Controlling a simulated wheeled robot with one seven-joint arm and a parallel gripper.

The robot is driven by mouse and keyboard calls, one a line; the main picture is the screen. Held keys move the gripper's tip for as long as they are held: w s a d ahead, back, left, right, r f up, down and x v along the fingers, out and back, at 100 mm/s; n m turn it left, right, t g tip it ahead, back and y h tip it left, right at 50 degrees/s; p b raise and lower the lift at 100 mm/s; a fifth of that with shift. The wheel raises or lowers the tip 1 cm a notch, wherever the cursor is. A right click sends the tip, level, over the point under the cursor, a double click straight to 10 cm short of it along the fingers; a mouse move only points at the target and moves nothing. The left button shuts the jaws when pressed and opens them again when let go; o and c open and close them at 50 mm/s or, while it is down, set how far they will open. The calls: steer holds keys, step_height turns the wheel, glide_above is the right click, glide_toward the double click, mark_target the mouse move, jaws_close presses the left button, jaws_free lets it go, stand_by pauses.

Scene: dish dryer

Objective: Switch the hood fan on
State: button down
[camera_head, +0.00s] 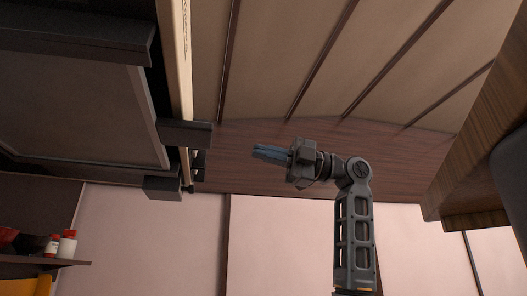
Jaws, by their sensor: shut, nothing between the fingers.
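A dark unit with a large grey panel (75,110), which looks like the hood seen from below, fills the upper left. A pale strip (180,55) runs along its right side. Two dark blocks stick out near its lower right corner, an upper block (185,134) and a lower block (163,188). I cannot make out which part is the fan switch. My gripper (256,152) is right of these blocks, with its blue-grey fingers together, empty and pointing left. A gap shows in the picture between the fingertips and the upper block; the depth between them is unclear.
A shelf (70,262) at the lower left holds red-capped white bottles (68,243). Wooden cabinetry (470,150) stands at the right. A slatted ceiling (300,50) is overhead and a pale wall (280,245) is behind. The space around my gripper looks clear.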

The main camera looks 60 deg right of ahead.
steer(key=p+x, duration=0.2)
steer(key=x, duration=0.8)
steer(key=shift+w+a+p, duration=0.25)
steer(key=shift+w+p, duration=0.05)
steer(key=shift+w+a+r, duration=0.1)
steer(key=shift+w+r, duration=0.05)
steer(key=shift+w, duration=0.05)
steer(key=shift+s, duration=0.1)
